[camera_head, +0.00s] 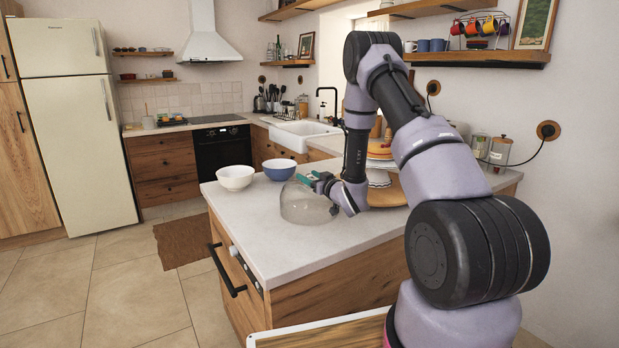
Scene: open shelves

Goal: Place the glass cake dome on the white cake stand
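The clear glass cake dome (306,207) is on the pale countertop, near the middle of the picture. My gripper (309,181), with green fingers, is at the top of the dome, coming from the right. The dome's knob is not clearly visible, and I cannot tell whether the fingers are closed around it. The white cake stand (378,179) is to the right, behind my arm and partly hidden by it. A layered cake (379,150) is on the stand.
A white bowl (235,180) and a blue bowl (279,171) stand left of and behind the dome. A round wooden board (389,194) lies by the stand. Glass jars (499,153) stand at the back right. The front of the countertop (275,250) is clear.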

